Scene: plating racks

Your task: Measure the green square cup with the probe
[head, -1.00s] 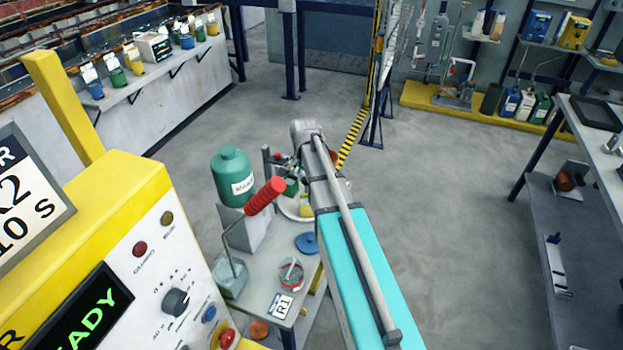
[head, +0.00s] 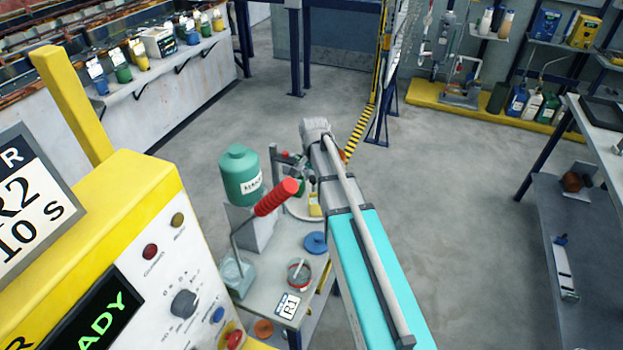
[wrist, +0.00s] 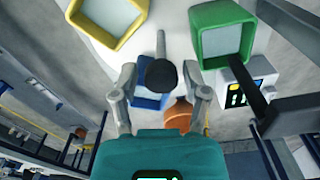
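The green square cup (wrist: 221,32) shows at the top right of the wrist view, with a pale inside. A thin grey rod with a dark round end (wrist: 162,74), which looks like the probe, stands between the fingers of my gripper (wrist: 161,85). The fingers are spread, with a visible gap on each side of the dark end. The green cup is up and to the right of the gripper, apart from it. In the head view my arm hides the gripper and probe.
A yellow cup (wrist: 108,18) is at the upper left and a blue cup (wrist: 150,98) behind the fingers. A white meter (wrist: 252,80) and a dark bar stand at the right. A green bottle (head: 240,175) and a red-handled tool (head: 276,197) crowd the small table.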

